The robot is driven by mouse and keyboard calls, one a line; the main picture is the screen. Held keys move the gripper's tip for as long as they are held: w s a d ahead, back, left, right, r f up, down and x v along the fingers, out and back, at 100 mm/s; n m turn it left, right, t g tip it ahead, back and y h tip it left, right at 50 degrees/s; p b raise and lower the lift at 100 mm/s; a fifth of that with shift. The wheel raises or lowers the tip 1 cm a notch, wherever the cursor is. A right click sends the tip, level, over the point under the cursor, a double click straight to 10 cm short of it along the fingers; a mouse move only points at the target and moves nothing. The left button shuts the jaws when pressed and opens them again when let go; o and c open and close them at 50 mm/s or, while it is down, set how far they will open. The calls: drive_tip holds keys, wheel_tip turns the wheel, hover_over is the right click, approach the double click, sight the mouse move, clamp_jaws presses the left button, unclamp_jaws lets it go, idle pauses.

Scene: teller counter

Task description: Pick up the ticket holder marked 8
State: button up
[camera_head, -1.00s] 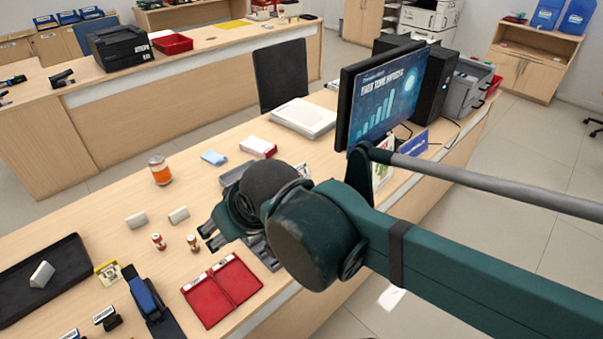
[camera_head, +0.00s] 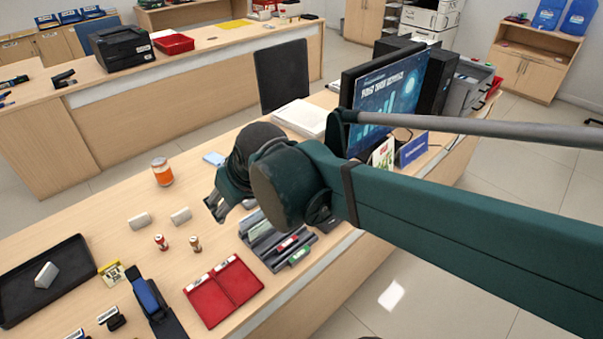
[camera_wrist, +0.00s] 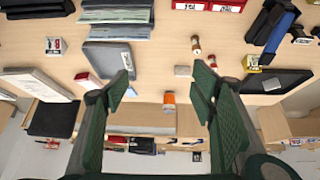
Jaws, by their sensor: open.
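My gripper (camera_head: 213,204) is open and empty above the counter; its two spread fingers show in the wrist view (camera_wrist: 163,85). Small white wedge-like blocks stand on the wood, one on the left (camera_head: 139,221) and one on the right (camera_head: 180,216). A third white block (camera_head: 46,275) is in the black tray (camera_head: 78,245). A yellow holder with a white card (camera_head: 111,272) stands right of that tray; it shows in the wrist view (camera_wrist: 251,63) with an unclear dark mark. I cannot read an 8 on any of these. My gripper is apart from all of them.
An orange jar (camera_head: 162,172) stands behind the blocks. Two small rolls (camera_head: 195,243) stand in front of them. A red tray (camera_head: 224,291), grey banknote trays (camera_head: 262,240) and a blue-black stapler (camera_head: 147,297) lie near the front. The monitor (camera_head: 385,95) stands at the right.

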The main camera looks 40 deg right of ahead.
drive_tip(key=w+d+f+g+p, duration=0.1)
drive_tip(key=w+d+f+p, duration=0.15)
drive_tip(key=w+d, duration=0.45)
drive_tip(key=w+d+f+p, duration=0.1)
drive_tip(key=w+d+f, duration=0.15)
drive_tip(key=d, duration=0.85)
drive_tip(key=w+d+f+g+p, duration=0.1)
drive_tip(key=w+d+f+p, duration=0.15)
drive_tip(key=w+d, duration=0.45)
drive_tip(key=s+d+f, duration=0.1)
drive_tip(key=d+f, duration=0.2)
drive_tip(key=d, duration=0.3)
drive_tip(key=s+d+f+p, duration=0.1)
drive_tip(key=d+f, duration=0.3)
drive_tip(key=d, duration=0.2)
drive_tip(key=shift+s+d, duration=0.35)
drive_tip(key=shift+f, duration=0.15)
drive_tip(key=shift+x, duration=1.25)
drive_tip(key=shift+w, duration=0.1)
drive_tip(key=shift+b+x, duration=1)
drive_tip(key=shift+x, duration=1.55)
drive_tip(key=shift+a, duration=0.15)
drive_tip(key=shift+c, duration=0.7)
